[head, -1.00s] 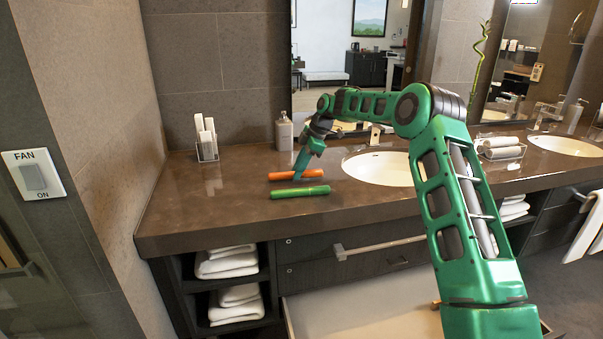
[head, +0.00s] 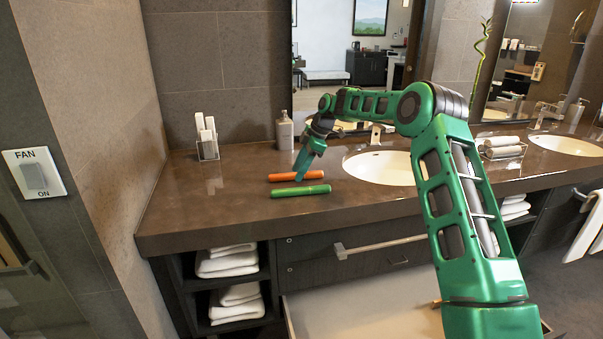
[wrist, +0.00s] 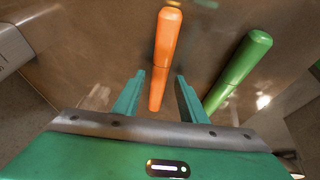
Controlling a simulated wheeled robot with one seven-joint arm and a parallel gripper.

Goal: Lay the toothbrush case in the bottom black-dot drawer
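Two slim capped tubes shaped like toothbrush cases lie side by side on the brown counter: an orange one (head: 284,177) and a green one (head: 300,191) nearer the front edge. My gripper (head: 298,177) is low over the orange tube, pointing down. In the wrist view its open fingers (wrist: 159,76) stand either side of the orange tube (wrist: 163,60), with gaps on both sides. The green tube (wrist: 238,75) lies outside the right finger. A lower drawer (head: 350,308) is pulled open below the counter, partly hidden by my arm. I cannot make out black-dot marks clearly.
A sink (head: 380,168) lies right of the tubes. A soap bottle (head: 284,131) and a white holder (head: 207,140) stand at the back. A long bar handle (head: 380,245) sticks out under the counter edge. Folded towels (head: 228,262) fill the left shelves. Counter left of the tubes is clear.

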